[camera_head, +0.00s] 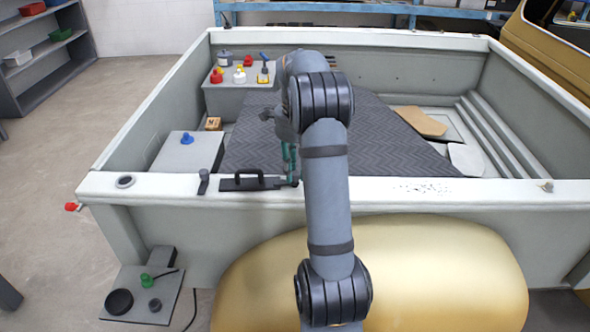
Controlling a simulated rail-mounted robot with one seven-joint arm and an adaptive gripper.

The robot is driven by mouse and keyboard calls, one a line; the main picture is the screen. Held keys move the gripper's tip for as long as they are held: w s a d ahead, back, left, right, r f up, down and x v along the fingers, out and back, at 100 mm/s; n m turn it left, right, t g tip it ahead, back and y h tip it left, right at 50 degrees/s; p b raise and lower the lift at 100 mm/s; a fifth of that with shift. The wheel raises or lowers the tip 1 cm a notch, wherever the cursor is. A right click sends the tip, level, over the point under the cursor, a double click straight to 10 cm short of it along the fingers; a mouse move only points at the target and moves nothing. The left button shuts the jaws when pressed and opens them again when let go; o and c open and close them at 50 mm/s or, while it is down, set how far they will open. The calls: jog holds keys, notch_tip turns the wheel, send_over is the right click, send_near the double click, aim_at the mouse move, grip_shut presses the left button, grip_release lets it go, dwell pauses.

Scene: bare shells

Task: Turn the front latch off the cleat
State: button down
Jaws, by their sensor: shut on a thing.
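On the near rim of the pale truck bed lies a flat black latch (250,184) with a raised bar handle. Its right end reaches close to my arm. A small dark upright piece (203,181), possibly the cleat, stands left of it with a narrow gap between. My gripper (291,178) points down at the rim, its teal fingers shut at the right end of the black latch. My arm hides part of the gripper and the rim behind it, so the exact grip is hard to see.
The truck bed (400,190) holds a dark patterned mat (345,150), grey boxes (190,155) at left and tan and white sheets (420,122) at right. A small stand (140,300) with knobs is low at left. A gold fender (400,270) bulges below the rim.

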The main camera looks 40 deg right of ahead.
jog(key=n, duration=0.4)
jog(key=shift+r+p, duration=0.1)
jog(key=shift+p, duration=0.25)
jog(key=n+p, duration=0.1)
jog(key=n, duration=0.3)
jog(key=shift+n, duration=0.4)
jog(key=n+p, duration=0.1)
jog(key=n, duration=0.3)
jog(key=shift+d+p, duration=0.1)
jog(key=shift+p, duration=0.2)
jog(key=shift+w+n+y+p, duration=0.1)
jog(key=shift+n+y+p, duration=0.3)
jog(key=shift+n, duration=1.8)
jog(key=c, duration=1.6)
grip_release()
jog(key=shift+o, duration=0.3)
